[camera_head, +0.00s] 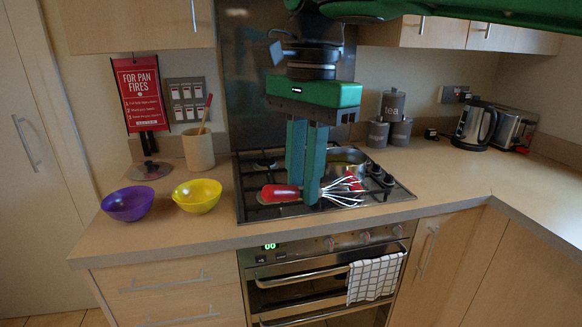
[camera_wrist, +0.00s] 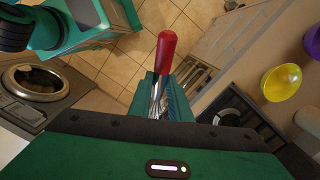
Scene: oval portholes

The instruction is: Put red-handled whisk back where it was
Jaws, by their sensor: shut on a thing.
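The whisk has a red handle (camera_head: 281,193) and silver wire loops (camera_head: 343,191). In the head view it lies about level, handle to the left and wires to the right. My gripper (camera_head: 308,197) points down and is shut on the whisk between handle and wires, in front of the hob. In the wrist view the red handle (camera_wrist: 166,52) sticks out beyond my gripper fingers (camera_wrist: 165,95), and the wires are mostly hidden.
A steel saucepan (camera_head: 345,160) stands on the gas hob (camera_head: 250,213) behind my gripper. A utensil crock (camera_head: 198,150) with a wooden-looking tool stands left of the hob. A yellow bowl (camera_head: 197,196) and purple bowl (camera_head: 127,204) sit in front. The right counter has free room.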

